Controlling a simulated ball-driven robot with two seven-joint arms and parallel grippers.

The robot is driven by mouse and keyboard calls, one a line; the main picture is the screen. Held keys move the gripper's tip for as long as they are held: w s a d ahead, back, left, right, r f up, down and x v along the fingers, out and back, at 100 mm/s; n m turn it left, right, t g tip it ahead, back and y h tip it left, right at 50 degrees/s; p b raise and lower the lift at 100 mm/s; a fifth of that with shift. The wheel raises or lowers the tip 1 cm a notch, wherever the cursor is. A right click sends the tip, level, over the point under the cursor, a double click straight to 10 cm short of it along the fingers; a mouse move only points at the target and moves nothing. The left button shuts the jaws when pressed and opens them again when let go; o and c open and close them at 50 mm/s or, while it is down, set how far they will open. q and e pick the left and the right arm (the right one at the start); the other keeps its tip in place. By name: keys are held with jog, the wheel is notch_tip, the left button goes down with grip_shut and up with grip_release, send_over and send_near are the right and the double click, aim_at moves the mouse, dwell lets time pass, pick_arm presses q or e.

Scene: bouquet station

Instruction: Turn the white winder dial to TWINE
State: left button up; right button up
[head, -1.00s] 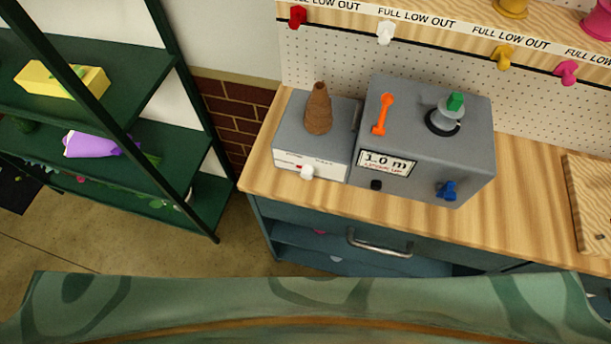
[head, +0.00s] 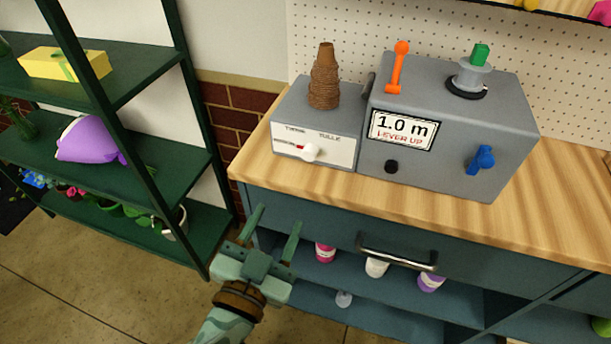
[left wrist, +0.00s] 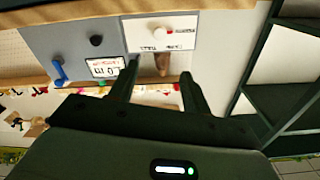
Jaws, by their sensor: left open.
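The white winder dial (head: 311,152) is on the white front panel (head: 340,153) of the small grey winder box, below a brown twine cone (head: 324,82). Its red mark points left, toward a small label too small to read. TWINE is printed above it at upper left and TULLE at upper right. My left gripper (head: 276,218) is open and empty, below and in front of the dial, apart from it. In the left wrist view the dial (left wrist: 160,33) appears upside down beyond the open fingers (left wrist: 160,74). My right gripper is not in view.
The larger grey box (head: 445,125) beside it has an orange lever (head: 398,68), a black knob (head: 391,167), a blue knob (head: 481,160) and a 1.0 m display (head: 402,130). A drawer handle (head: 397,252) juts out below the wooden counter (head: 420,199). A green shelf (head: 125,165) stands at left.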

aim_at(308, 157)
pick_arm(q)
jog(key=b+x, duration=0.1)
jog(key=x, duration=0.4)
jog(key=f+b+x, duration=0.1)
jog(key=x, duration=0.9)
jog(key=shift+w+f+b, duration=0.2)
jog(key=shift+b, duration=0.2)
jog(key=shift+w+d+r, duration=0.1)
jog(key=shift+w+d, duration=0.15)
jog(key=shift+w, duration=0.4)
jog(key=c, duration=1)
